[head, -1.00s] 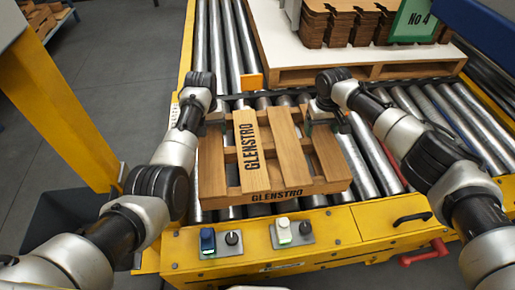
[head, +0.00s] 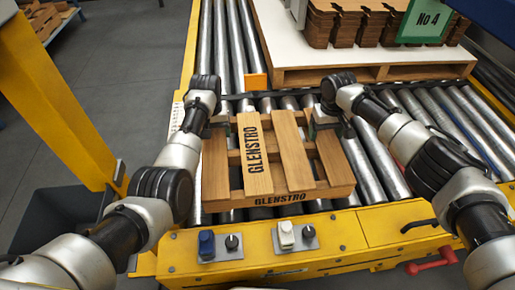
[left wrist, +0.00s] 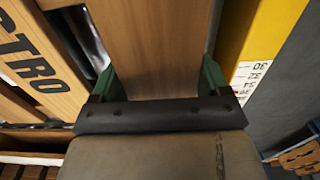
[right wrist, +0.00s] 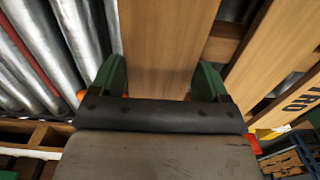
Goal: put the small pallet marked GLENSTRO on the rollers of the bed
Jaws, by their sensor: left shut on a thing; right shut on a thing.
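The small wooden pallet (head: 289,160) marked GLENSTRO on a top board and on its front edge lies roughly level over the steel rollers (head: 362,160) of the bed. Whether its underside touches them is hidden. My left gripper (head: 217,122) is shut on the pallet's left outer board, seen between its green fingers in the left wrist view (left wrist: 157,80). My right gripper (head: 322,124) is shut on the right outer board, seen likewise in the right wrist view (right wrist: 160,80). Both hold it near its far end.
Beyond a dark crossbar stands a larger pallet (head: 375,74) with a white sheet and stacks of brown blanks. A yellow front rail (head: 375,228) with switches lies just before the small pallet. A yellow post (head: 60,100) stands left. Bare rollers lie to the right.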

